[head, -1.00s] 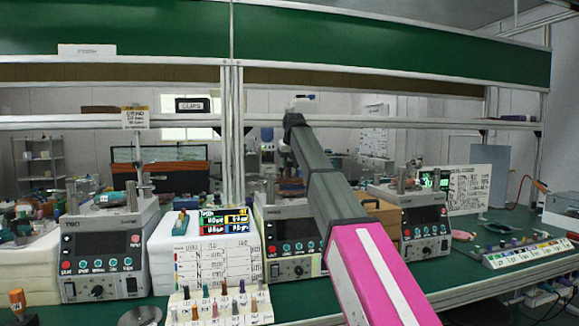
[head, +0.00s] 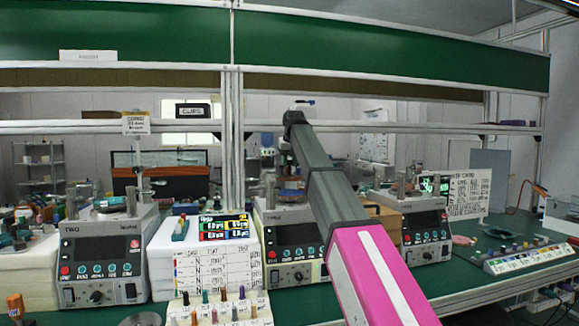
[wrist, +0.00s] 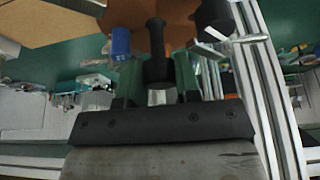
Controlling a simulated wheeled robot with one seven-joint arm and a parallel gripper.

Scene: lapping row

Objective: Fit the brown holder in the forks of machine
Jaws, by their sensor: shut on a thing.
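In the wrist view my gripper (wrist: 157,86) is shut, with its two green fingers on either side of a dark stem-like piece (wrist: 156,62). This piece looks like the holder, though its brown colour is hard to make out in the shade. A copper-brown round plate (wrist: 175,22) lies beyond it, with dark upright parts near it. In the head view the middle machine (head: 290,236) stands behind my arm, with metal posts on top. My gripper is too hidden and small to make out there. I cannot tell whether the holder touches the forks.
A similar machine stands at the left (head: 95,262) and another at the right (head: 424,235). White blocks with a display (head: 215,228) stand between the left and middle machines. A rack of coloured pegs (head: 220,310) is in front. A metal frame post (wrist: 258,85) runs close to my gripper.

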